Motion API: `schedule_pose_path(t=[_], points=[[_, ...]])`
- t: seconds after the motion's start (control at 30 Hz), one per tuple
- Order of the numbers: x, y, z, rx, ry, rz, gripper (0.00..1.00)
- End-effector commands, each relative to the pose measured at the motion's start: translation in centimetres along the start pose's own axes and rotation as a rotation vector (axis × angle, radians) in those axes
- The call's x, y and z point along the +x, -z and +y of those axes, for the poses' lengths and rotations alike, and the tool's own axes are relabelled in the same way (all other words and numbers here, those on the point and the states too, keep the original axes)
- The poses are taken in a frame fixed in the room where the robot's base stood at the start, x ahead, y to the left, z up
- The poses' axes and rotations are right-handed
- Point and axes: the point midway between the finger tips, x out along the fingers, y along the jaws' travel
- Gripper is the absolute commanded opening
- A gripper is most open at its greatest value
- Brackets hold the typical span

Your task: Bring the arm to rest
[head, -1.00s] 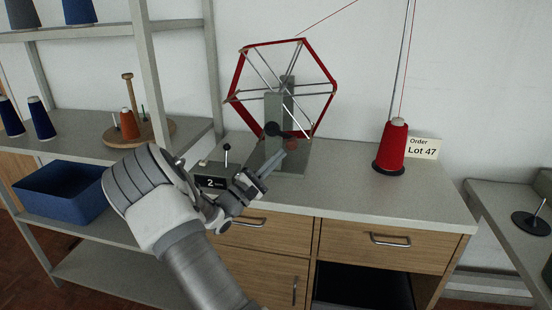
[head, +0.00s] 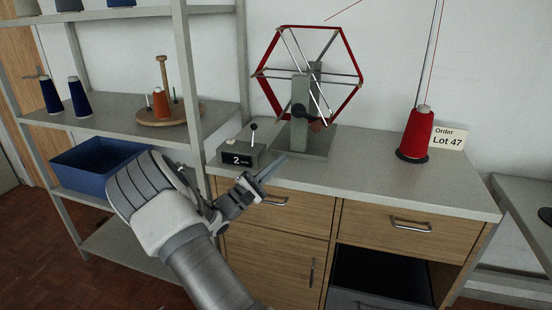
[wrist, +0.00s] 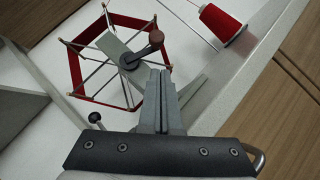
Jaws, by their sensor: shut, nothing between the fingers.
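My gripper (head: 257,181) is in the head view in front of the cabinet's front edge, below the winding reel. It is shut and empty. In the wrist view my gripper (wrist: 163,75) shows its two fingers together, with nothing between them. The red hexagonal reel (head: 347,99) stands on its grey stand on the counter, apart from my fingers. The reel also shows in the wrist view (wrist: 73,75), with its brown crank knob (wrist: 156,37) beyond my fingertips.
A counter box (head: 238,158) reading 2, with a lever, sits left of the reel. A red thread cone (head: 417,135) and a Lot 47 card (head: 448,138) stand to the right. A shelf rack with a blue bin (head: 88,172) is at left. Cabinet drawers (head: 390,226) lie below the counter.

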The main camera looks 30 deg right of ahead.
Motion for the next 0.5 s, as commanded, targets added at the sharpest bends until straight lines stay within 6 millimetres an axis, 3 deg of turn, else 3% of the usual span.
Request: schedule_pose_path(t=[0.27, 0.37, 0.5], points=[[0.0, -0.1, -0.1, 0.001, 0.011, -0.003, 0.00], [0.4, -1.2, -0.5, 0.009, 0.071, -0.015, 0.00], [1.2, -4.3, -1.9, 0.032, 0.260, -0.040, 0.00]])
